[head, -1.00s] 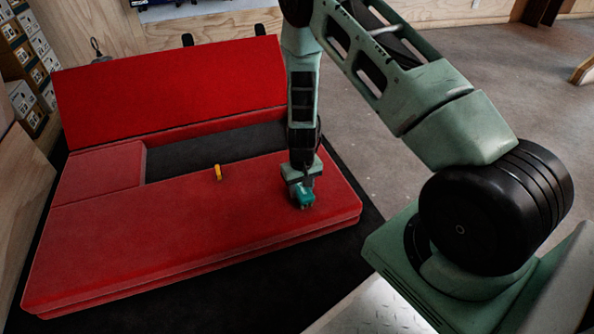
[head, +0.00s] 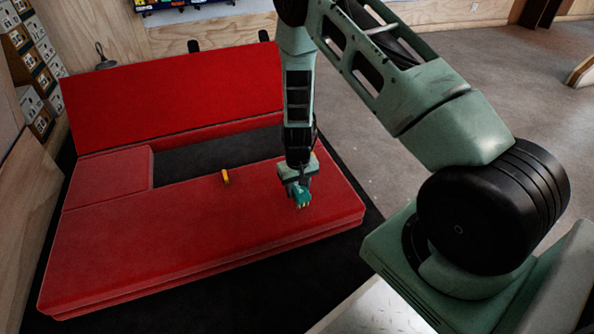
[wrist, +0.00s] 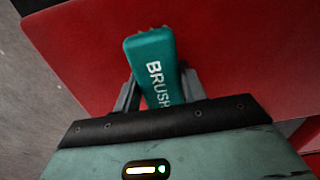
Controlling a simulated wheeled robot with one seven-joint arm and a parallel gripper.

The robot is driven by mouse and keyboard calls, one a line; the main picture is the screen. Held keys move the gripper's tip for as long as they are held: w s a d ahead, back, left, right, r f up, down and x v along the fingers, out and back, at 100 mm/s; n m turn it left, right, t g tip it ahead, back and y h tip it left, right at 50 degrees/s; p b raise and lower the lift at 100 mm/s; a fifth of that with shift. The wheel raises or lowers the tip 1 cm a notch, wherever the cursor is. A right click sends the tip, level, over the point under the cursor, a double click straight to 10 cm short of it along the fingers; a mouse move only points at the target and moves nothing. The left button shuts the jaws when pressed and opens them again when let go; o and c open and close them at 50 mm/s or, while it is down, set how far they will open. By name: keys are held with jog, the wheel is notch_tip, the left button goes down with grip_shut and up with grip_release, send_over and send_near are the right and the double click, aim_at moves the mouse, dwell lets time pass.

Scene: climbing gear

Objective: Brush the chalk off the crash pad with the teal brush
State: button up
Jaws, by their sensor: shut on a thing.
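The red crash pad (head: 180,235) lies on a dark mat, with a raised red panel (head: 170,95) along its back. My gripper (head: 299,188) is over the right part of the pad and is shut on the teal brush (head: 302,197). In the wrist view the teal brush (wrist: 155,68) shows the letters "BRUSH" and sits between the fingers of my gripper (wrist: 160,90), its bristles at the far end over the red pad (wrist: 235,50). I cannot tell whether the bristles touch the pad. I see no clear chalk mark on the pad.
A small yellow thing (head: 225,177) stands at the pad's inner edge, beside a dark recess (head: 200,158). Shelves with boxes (head: 30,75) stand at the far left. Grey floor (head: 400,190) is open to the right.

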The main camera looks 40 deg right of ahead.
jog(key=shift+r+p, duration=1.9)
jog(key=shift+r, duration=0.45)
